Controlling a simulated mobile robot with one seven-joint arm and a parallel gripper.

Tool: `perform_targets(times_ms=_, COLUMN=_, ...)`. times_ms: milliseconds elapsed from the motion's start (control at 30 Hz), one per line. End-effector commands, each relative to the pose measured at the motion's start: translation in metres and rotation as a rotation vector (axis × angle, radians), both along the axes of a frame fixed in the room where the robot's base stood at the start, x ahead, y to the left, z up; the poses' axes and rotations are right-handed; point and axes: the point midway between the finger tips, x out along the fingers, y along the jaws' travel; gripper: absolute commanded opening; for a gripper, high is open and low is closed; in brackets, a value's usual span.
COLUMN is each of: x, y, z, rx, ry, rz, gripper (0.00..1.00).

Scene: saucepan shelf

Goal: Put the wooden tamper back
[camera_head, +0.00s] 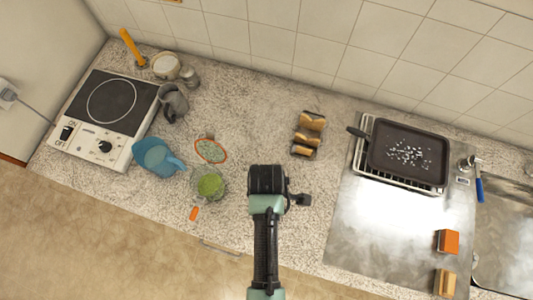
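I cannot pick out the wooden tamper for certain. A long orange-yellow stick (132,46) leans upright at the back left near the wall. A group of small wooden and dark pieces (308,134) sits mid-counter. My gripper (267,180) is above the front middle of the counter, seen from above and behind. Its fingertips are hidden under its dark body, so I cannot see whether it holds anything. It is in front of the wooden pieces and right of a glass of green stuff (210,186).
A hot plate (112,103), grey pitcher (173,102), white cup (166,66), blue jug (155,155) and orange-rimmed strainer (210,150) crowd the left. A dark pan (408,157), sponge (447,242) and brush (444,282) are right. Counter behind the wooden pieces is clear.

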Motion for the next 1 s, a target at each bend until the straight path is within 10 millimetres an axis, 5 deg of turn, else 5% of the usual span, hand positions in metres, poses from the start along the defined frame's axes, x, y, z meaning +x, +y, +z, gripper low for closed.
perform_targets(times_ms=400, x=0.0, y=0.0, z=-0.006, rx=0.0, ry=-0.001, rz=0.0, gripper=0.0)
perform_targets(times_ms=433, x=0.0, y=0.0, z=-0.006, rx=0.0, ry=-0.001, rz=0.0, gripper=0.37)
perform_targets(times_ms=567, x=0.0, y=0.0, z=-0.005, rx=0.0, ry=-0.001, rz=0.0, gripper=0.61)
perform_targets(times_ms=1000, x=0.001, y=0.0, z=0.005, rx=0.0, ry=-0.003, rz=0.0, gripper=0.62)
